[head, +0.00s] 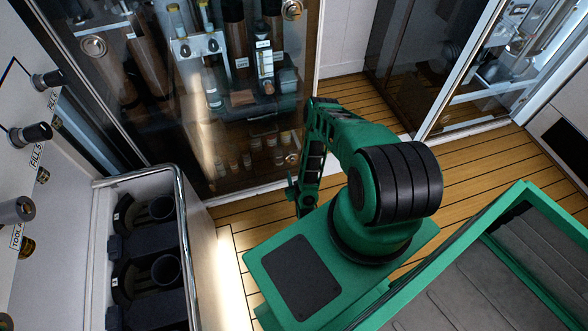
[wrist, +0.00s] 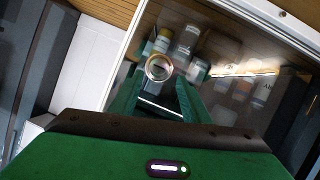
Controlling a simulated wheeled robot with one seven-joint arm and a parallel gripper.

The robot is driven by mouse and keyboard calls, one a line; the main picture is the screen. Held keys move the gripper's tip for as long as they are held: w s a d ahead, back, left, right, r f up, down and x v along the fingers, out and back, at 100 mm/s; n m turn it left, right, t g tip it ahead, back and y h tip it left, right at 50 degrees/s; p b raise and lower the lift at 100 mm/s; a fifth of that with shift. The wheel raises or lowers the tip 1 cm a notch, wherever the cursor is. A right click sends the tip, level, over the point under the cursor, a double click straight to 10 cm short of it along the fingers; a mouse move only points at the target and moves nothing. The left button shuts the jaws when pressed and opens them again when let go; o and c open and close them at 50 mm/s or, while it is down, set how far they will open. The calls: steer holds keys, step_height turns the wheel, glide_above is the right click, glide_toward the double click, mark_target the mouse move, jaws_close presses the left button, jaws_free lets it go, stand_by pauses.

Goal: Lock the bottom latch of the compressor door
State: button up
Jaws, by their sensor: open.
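The compressor door appears to be the dark glass door (head: 235,150) at the left of the head view, standing upright in front of shelves. A round metal latch (head: 292,159) sits low on its right edge, partly beside my arm. A round latch, likely the same one, shows in the wrist view (wrist: 159,67), in line with the gap between my fingers. My gripper (wrist: 160,88) is open, with nothing held, and points at the glass close to this latch. In the head view my gripper (head: 301,193) hangs low by the door's lower right corner. Contact cannot be told.
Other round latches show at the door's upper right (head: 292,9) and upper left (head: 93,46). A white panel with black knobs (head: 30,134) and a railed bin (head: 180,240) stand at left. Another glass door (head: 430,60) is at right. Wooden floor (head: 470,160) lies clear between.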

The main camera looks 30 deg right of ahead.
steer(key=v, duration=0.3)
steer(key=shift+s+a, duration=0.1)
steer(key=shift+s, duration=0.05)
stand_by(0.5)
